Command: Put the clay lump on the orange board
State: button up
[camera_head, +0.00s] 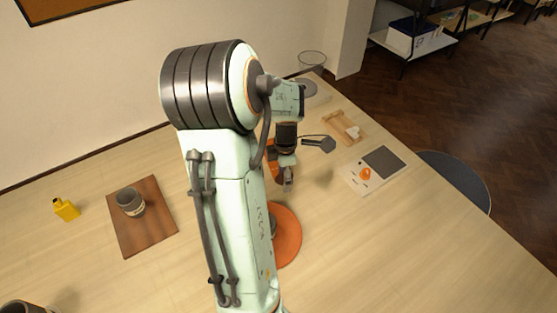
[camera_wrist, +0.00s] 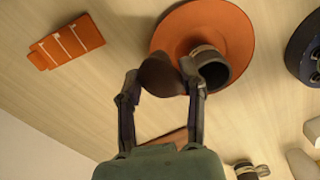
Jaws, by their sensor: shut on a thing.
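In the wrist view my gripper (camera_wrist: 163,78) is shut on the clay lump (camera_wrist: 158,77), a dark brown rounded piece between the two fingertips. The orange board (camera_wrist: 230,22) is a round disc; the lump overlaps its lower left edge in this view. I cannot tell the gap between them. A dark cup with a pale band (camera_wrist: 212,72) stands on the board beside the right finger. In the head view my gripper (camera_head: 288,184) is above the table, behind the orange board (camera_head: 290,242). My arm hides the board's left part and most of the cup; the lump is not clear there.
A brown board (camera_head: 155,230) with a cup (camera_head: 130,201) and a yellow bottle (camera_head: 66,209) are at left. A flat orange piece with pale lines (camera_wrist: 70,42) lies apart from the disc. A pale card (camera_head: 358,181) and a wooden tray (camera_head: 340,124) lie right. Table front right is clear.

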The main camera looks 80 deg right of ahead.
jog(key=d+f, duration=0.3)
jog(key=d, duration=0.1)
jog(key=w+d+f, duration=0.1)
jog(key=d+f, duration=0.2)
jog(key=d, duration=0.1)
jog(key=d+f, duration=0.3)
jog(key=d, duration=0.2)
jog(key=shift+w+f, duration=0.25)
jog(key=shift+w, duration=0.05)
jog(key=shift+f, duration=1.6)
jog(key=shift+f, duration=0.15)
jog(key=o, duration=1.2)
notch_tip(320, 180, up, 12)
jog(key=shift+r, duration=0.2)
jog(key=shift+w, duration=0.1)
